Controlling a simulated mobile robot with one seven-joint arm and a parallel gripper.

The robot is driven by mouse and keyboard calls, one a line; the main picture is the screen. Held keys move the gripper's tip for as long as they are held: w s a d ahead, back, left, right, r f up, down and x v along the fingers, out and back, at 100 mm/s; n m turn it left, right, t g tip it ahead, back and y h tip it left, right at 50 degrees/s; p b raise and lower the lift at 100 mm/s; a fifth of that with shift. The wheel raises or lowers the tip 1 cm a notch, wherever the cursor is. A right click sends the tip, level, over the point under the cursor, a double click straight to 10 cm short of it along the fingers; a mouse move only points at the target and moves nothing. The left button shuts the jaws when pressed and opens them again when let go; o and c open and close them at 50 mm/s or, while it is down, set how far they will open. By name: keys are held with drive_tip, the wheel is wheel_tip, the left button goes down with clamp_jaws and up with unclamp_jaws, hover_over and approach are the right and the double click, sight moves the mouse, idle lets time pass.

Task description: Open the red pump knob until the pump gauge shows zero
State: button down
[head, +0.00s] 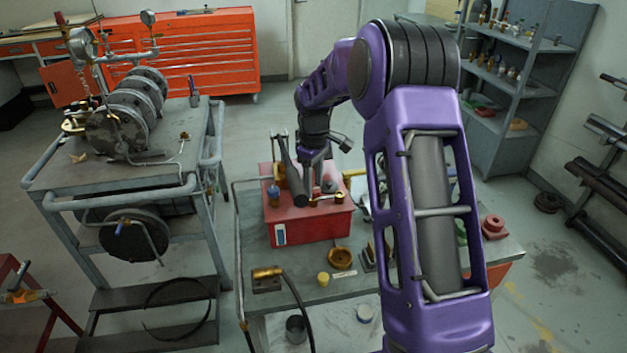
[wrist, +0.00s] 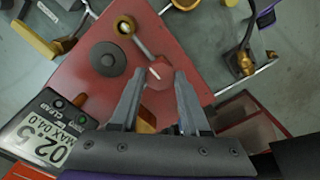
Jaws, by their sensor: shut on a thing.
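The red pump (head: 310,220) is a box on the workbench, and its red top (wrist: 75,72) fills much of the wrist view. The red knob (wrist: 158,88), faceted with a white mark, sits between my fingertips. My gripper (wrist: 161,78) is shut on the knob from above. In the head view my gripper (head: 318,178) reaches down over the pump, and the knob cannot be made out there. The digital pump gauge (wrist: 42,128) reads about 02.5, with MAX 04.0 above it, turned in the picture. I cannot make out its face in the head view.
A cart (head: 120,185) stands left.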

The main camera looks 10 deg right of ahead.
drive_tip(key=shift+n, duration=0.8)
drive_tip(key=shift+p, duration=0.3)
drive_tip(key=shift+c, duration=1.9)
unclamp_jaws()
wheel_tip(320, 180, up, 17)
drive_tip(key=shift+r, duration=0.2)
